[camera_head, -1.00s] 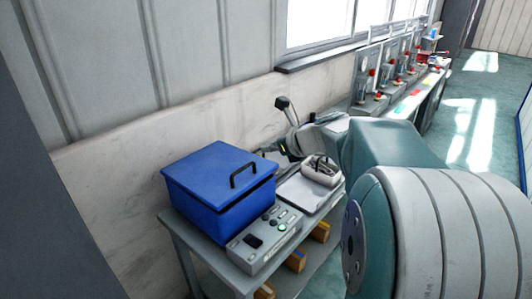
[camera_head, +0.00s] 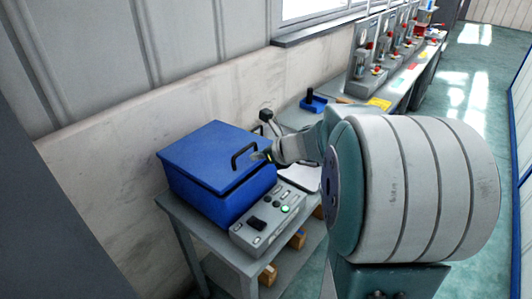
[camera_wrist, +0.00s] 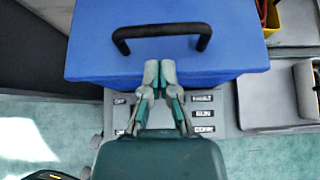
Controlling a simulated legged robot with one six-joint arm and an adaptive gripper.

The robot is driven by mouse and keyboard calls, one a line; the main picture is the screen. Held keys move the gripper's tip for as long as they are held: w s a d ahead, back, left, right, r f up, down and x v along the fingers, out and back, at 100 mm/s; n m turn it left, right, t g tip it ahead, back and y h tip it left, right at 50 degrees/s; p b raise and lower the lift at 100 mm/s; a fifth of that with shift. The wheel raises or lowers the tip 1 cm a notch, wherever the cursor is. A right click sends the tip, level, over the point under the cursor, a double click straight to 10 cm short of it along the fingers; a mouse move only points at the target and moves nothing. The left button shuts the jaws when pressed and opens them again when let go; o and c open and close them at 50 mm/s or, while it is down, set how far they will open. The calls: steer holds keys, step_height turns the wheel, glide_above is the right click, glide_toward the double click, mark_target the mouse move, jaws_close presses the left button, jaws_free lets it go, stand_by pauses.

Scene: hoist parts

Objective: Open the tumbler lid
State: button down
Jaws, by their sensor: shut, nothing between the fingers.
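The tumbler is a blue box (camera_head: 225,203) on a grey table, with a flat blue lid (camera_head: 205,150) lying down over it. A black bar handle (camera_head: 235,158) stands on the lid near its right edge. In the wrist view the handle (camera_wrist: 160,31) crosses the blue lid (camera_wrist: 235,20) near the top. My gripper (camera_head: 264,155) is just right of the handle in the head view. In the wrist view my gripper (camera_wrist: 160,68) has its fingertips together and empty, just below the handle with a small gap in the picture. Whether the fingertips touch the lid's edge is unclear.
A grey control panel (camera_head: 268,222) with buttons and a green light sits at the box's front right. A grey tray (camera_wrist: 265,97) lies right of the box. A wall (camera_head: 90,170) stands close behind. Several machines line the bench at the back right.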

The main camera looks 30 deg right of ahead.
mark_target(243, 150)
steer(key=shift+a+x, duration=0.2)
steer(key=shift+x, duration=0.7)
steer(key=shift+a+x, duration=0.2)
steer(key=shift+x, duration=0.75)
steer(key=shift+s+d+r, duration=0.1)
steer(key=shift+s, duration=0.05)
steer(key=shift+d, duration=0.15)
steer(key=shift+r, duration=0.15)
steer(key=shift+w+r, duration=0.2)
steer(key=shift+r, duration=0.35)
steer(key=shift+w+r, duration=0.15)
steer(key=shift+r, duration=0.4)
steer(key=w+a+r, duration=0.3)
steer(key=w+r, duration=0.4)
steer(key=r, duration=0.5)
steer(key=w+a+r, duration=0.2)
steer(key=w+r, duration=0.1)
steer(key=w, duration=0.4)
steer(key=w+a+r, duration=0.3)
steer(key=w+r, duration=0.1)
steer(key=w, duration=0.4)
steer(key=shift+w+a+r, duration=0.2)
steer(key=shift+a+r, duration=0.1)
steer(key=shift+a, duration=0.05)
